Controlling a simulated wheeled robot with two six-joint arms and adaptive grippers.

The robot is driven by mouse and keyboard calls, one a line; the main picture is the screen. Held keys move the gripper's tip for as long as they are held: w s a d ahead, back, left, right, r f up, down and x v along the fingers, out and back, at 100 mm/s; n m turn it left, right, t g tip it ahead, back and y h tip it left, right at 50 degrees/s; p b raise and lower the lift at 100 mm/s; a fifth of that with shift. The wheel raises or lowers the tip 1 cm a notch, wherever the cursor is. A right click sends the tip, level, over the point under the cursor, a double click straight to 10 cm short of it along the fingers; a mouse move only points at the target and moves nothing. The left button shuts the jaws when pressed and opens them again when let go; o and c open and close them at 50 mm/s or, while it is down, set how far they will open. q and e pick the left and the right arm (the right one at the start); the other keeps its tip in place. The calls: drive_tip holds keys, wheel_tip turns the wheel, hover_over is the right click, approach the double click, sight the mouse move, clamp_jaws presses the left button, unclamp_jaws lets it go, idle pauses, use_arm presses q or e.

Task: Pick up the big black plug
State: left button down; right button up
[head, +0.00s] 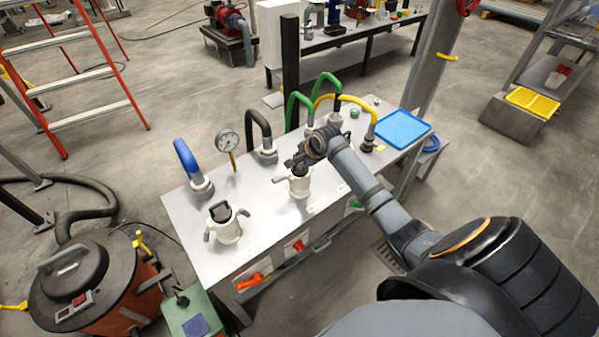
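A blocky black plug (220,212) sits in the top of a white fitting (228,231) at the front left of the bench. A second white fitting (299,188) with side handles stands near the bench middle. A dark rounded piece (296,182) shows in its top and looks smaller than the blocky plug. My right gripper (294,161) is just above and behind this second fitting, to the right of the blocky plug and apart from it. Its fingers are dark and small here, so I cannot tell if they are open or touching anything. My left gripper is out of view.
The pale bench (262,218) carries a blue hose (186,160), a pressure gauge (227,141), a black hose (258,128), green and yellow hoses (372,110), and a blue tray (403,128). A dark post (291,75) rises behind. An orange-and-black drum (75,280) stands at lower left.

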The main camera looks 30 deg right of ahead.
drive_tip(key=shift+s+r, duration=0.1)
drive_tip(key=shift+s, duration=0.05)
clamp_jaws()
drive_tip(key=shift+r, duration=0.1)
wheel_tip(320, 180, up, 10)
drive_tip(key=shift+f+b, duration=0.15)
drive_tip(key=shift+b, duration=0.25)
